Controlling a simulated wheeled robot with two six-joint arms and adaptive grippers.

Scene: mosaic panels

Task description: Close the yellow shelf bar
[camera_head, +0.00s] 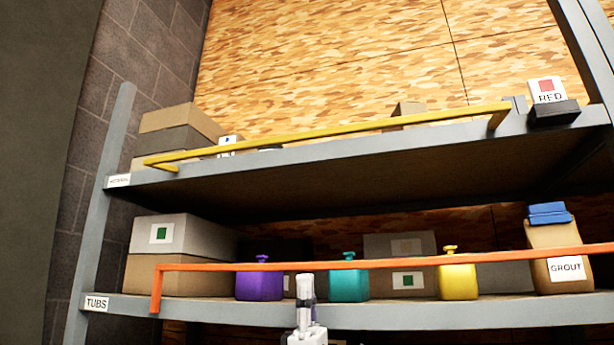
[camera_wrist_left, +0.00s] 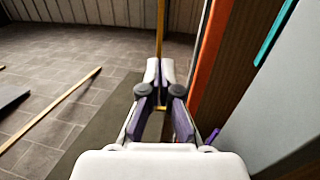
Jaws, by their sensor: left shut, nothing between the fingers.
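The yellow shelf bar (camera_head: 330,131) runs along the front of the upper shelf, with a short bent arm at each end. It slants up to the right in the head view, and I cannot tell its exact swing position. My left gripper (camera_head: 305,284) points upward in front of the lower shelf, well below the yellow bar and apart from it. Its fingers (camera_wrist_left: 160,72) are shut and empty in the left wrist view. A thin yellow strip (camera_wrist_left: 160,28) shows beyond the fingertips there; I cannot tell if it is the bar. My right gripper is not in view.
An orange bar (camera_head: 400,262) crosses the lower shelf front close to my left gripper; an orange strip (camera_wrist_left: 208,60) shows beside the fingers. Purple (camera_head: 259,283), teal (camera_head: 348,284) and yellow (camera_head: 457,281) tubs stand behind it. A red-labelled box (camera_head: 547,92) sits at upper right.

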